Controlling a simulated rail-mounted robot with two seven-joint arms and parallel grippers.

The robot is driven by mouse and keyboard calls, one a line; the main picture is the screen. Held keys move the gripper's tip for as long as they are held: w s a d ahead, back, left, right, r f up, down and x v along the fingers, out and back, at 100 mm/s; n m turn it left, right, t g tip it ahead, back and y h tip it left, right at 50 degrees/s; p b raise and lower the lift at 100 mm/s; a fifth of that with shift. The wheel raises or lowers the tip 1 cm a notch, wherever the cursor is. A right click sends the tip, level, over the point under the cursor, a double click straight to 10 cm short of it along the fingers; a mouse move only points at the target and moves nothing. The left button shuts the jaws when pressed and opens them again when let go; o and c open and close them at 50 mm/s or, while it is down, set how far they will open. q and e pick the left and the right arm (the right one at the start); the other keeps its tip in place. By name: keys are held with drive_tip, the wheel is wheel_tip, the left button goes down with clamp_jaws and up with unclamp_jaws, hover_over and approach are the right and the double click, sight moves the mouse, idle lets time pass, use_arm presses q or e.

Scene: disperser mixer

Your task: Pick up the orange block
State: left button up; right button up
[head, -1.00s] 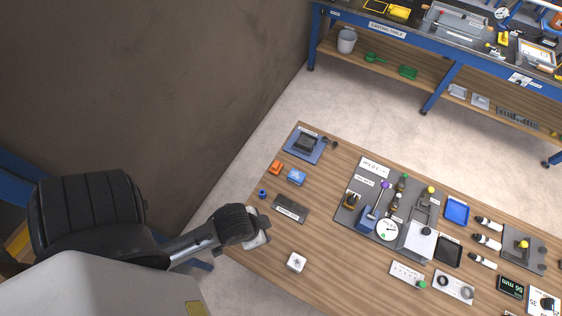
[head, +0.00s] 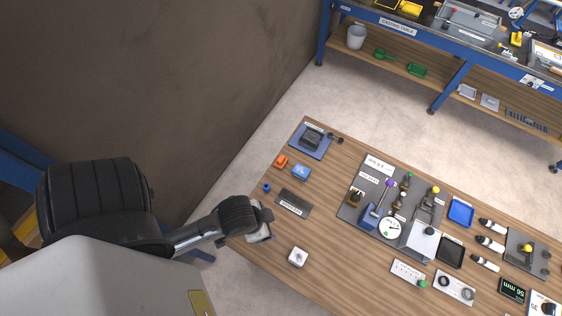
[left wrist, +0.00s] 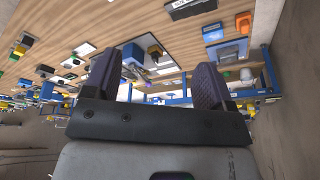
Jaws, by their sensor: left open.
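The orange block (head: 281,160) lies on the wooden table near its left edge, beside a blue block (head: 301,172). My left gripper (head: 266,225) is over the table's left edge, below the orange block in the head view and apart from it. In the left wrist view, the open jaws (left wrist: 157,78) have two dark fingers with nothing between them. The orange block (left wrist: 243,22) shows small at the upper right there, outside the fingers, next to the blue block (left wrist: 213,35). My right gripper is in neither view.
Close to the block are a blue mat (head: 302,148) with a dark item, a small blue ring (head: 267,188) and a dark labelled tray (head: 293,204). A white block (head: 298,257) stands nearer. Tools and bottles crowd the table's right side. A brown wall is at left.

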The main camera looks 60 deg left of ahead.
use_arm(q)
drive_tip(key=w+a+f+m+t+y+b, duration=0.1)
drive_tip(key=w+a+t+b, duration=0.15)
drive_tip(key=w+b, duration=0.45)
drive_tip(key=w+a+f+m+t+y+b, duration=0.1)
drive_tip(key=w+a+t+b, duration=0.15)
drive_tip(key=w+b, duration=0.4)
drive_tip(key=w+a+f+m+y+b, duration=0.25)
drive_tip(key=w+a+b, duration=0.35)
drive_tip(key=w+a, duration=0.3)
drive_tip(key=n+g+h+b, duration=0.4)
drive_tip(key=n+g, duration=0.5)
drive_tip(key=n, duration=0.4)
hover_over(281, 159)
wheel_tip(281, 159, down, 12)
drive_tip(key=shift+m, duration=0.25)
wheel_tip(281, 159, down, 8)
drive_tip(key=shift+s+a+f, duration=0.1)
drive_tip(key=shift+s+f, duration=0.05)
drive_tip(key=shift+f, duration=0.05)
drive_tip(key=f, duration=0.2)
drive_tip(key=f+b, duration=0.1)
drive_tip(key=shift+w+f, duration=0.25)
drive_tip(key=shift+f, duration=0.9)
